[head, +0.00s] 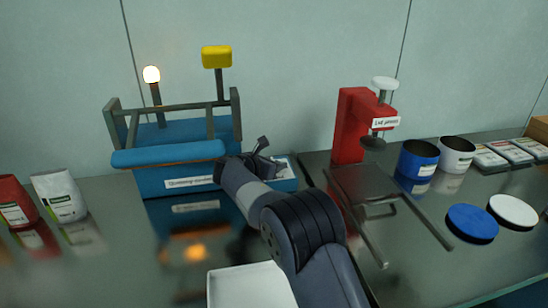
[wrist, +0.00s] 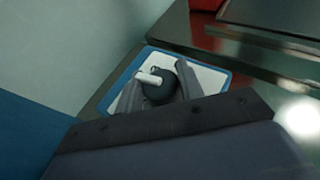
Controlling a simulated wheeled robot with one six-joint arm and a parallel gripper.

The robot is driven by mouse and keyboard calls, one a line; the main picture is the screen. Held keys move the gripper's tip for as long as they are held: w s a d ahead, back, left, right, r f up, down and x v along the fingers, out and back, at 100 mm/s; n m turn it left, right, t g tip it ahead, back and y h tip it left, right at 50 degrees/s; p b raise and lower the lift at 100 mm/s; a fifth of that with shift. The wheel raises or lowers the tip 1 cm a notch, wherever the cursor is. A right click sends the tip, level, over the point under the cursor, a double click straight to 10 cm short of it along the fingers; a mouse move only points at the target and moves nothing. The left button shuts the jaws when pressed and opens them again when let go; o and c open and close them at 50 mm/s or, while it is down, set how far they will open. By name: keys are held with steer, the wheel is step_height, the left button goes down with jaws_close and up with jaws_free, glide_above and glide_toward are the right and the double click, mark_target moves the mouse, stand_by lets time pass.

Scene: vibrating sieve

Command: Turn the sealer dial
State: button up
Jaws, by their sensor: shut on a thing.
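The sealer dial (wrist: 160,92) is a dark round knob with a white pointer bar, on a white plate with a blue border (wrist: 213,80). In the wrist view my gripper (wrist: 157,90) has one finger on each side of the dial and is shut on it. The pointer points to the left in that view. In the head view my gripper (head: 268,155) is at the right end of the blue sealer machine (head: 165,180), over the small blue-edged panel (head: 286,184); the dial is hidden there behind the gripper.
The machine carries a lit lamp (head: 152,75) and a yellow block on a post (head: 216,57). A red lid press (head: 352,125) stands to the right, with blue (head: 418,160) and white (head: 457,155) tins beyond. Bags (head: 60,196) stand at left. A white tray (head: 245,285) lies in front.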

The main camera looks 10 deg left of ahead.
stand_by(0.5)
steer(key=o, duration=1)
steer(key=v, duration=0.7)
steer(key=shift+s+a, duration=0.15)
steer(key=shift+s, duration=0.05)
